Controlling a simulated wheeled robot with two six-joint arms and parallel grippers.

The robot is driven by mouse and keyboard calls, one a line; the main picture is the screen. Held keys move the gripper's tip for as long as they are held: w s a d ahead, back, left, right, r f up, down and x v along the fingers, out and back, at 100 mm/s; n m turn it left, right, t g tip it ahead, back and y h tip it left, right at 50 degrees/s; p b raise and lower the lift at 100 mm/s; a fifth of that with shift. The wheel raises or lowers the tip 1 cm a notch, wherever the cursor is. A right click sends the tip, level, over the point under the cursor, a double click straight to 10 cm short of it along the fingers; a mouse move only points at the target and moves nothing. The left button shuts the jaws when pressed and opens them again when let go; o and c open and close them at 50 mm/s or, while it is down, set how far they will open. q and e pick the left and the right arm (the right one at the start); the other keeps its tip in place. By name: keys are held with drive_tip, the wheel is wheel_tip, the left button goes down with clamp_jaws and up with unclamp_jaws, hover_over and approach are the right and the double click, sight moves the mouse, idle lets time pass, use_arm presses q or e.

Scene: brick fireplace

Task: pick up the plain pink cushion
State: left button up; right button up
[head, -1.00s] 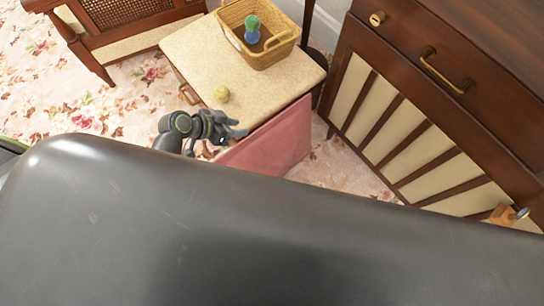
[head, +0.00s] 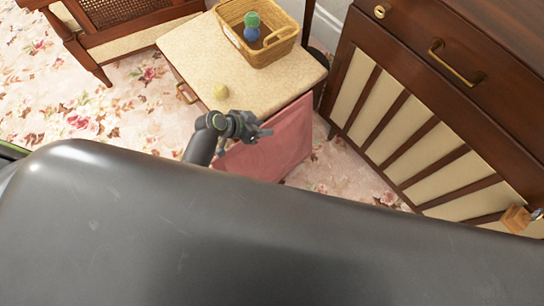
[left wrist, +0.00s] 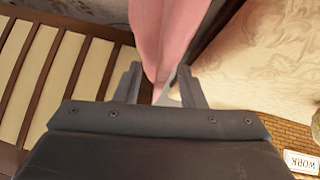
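The plain pink cushion (head: 270,146) stands on edge against the near side of a small cream-topped table in the head view. Its lower left part is hidden behind my own dark body. My left gripper (head: 262,131) is at the cushion's upper left part, with its fingers spread. In the left wrist view the pink cushion (left wrist: 163,35) runs down from the top edge, and its narrowing end lies between the two separated fingers of my left gripper (left wrist: 159,70). I cannot tell whether the fingers touch it.
A brown dresser (head: 400,110) stands close on the right. A cane chair (head: 110,35) is at the upper left.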

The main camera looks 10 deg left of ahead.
use_arm(q)
clamp_jaws()
idle(1.4)
